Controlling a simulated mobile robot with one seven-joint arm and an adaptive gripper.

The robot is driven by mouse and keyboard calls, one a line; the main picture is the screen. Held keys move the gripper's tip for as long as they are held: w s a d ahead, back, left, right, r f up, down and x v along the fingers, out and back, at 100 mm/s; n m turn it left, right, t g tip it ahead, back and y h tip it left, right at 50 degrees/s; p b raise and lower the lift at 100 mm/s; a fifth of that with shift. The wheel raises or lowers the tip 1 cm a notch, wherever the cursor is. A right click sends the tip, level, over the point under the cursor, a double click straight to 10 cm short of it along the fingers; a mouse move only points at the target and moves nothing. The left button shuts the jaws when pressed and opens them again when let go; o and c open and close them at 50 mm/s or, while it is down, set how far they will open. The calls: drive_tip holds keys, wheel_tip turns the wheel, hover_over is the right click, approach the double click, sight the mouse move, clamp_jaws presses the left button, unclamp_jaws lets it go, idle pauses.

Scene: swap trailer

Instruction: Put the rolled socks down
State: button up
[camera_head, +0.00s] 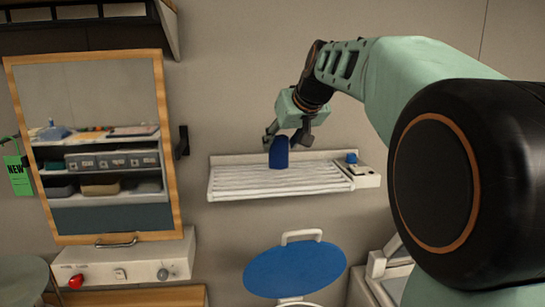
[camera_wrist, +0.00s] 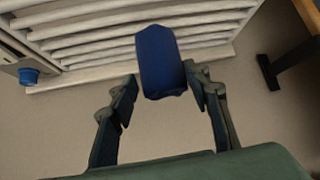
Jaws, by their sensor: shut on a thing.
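The rolled socks (camera_head: 278,153) are a dark blue bundle, held upright below my gripper (camera_head: 288,138) in the head view. They also show in the wrist view (camera_wrist: 158,62), between the two fingertips of my gripper (camera_wrist: 163,85). My gripper is shut on the socks. In the head view the socks are in front of or over the white slatted rack (camera_head: 235,188) on the wall. I cannot tell whether their lower end touches the slats. The slats (camera_wrist: 90,42) fill the top of the wrist view behind the socks.
A small blue knob (camera_head: 352,158) sits at the rack's right end. A wood-framed mirror or cabinet (camera_head: 168,140) stands to the left, with a dark bracket (camera_head: 183,141) beside it. A blue oval lid or seat (camera_head: 295,268) is below the rack. The slats left and right of the socks are clear.

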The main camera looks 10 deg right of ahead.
sight(285, 148)
drive_tip(key=f, duration=0.1)
drive_tip(key=w+f+b, duration=0.1)
drive_tip(key=f, duration=0.1)
drive_tip(key=shift+f+b, duration=0.15)
drive_tip(key=shift+b, duration=0.15)
drive_tip(key=shift+s, duration=0.45)
drive_tip(key=shift+w, duration=0.2)
drive_tip(key=shift+f, duration=0.15)
drive_tip(key=o, duration=1.1)
drive_tip(key=shift+r, duration=0.25)
drive_tip(key=shift+s+r, duration=0.15)
drive_tip(key=shift+s, duration=0.05)
drive_tip(key=b+v, duration=0.1)
drive_tip(key=v, duration=1)
drive_tip(key=shift+s+d+r, duration=0.1)
drive_tip(key=shift+s+r, duration=0.05)
drive_tip(key=shift+s, duration=0.1)
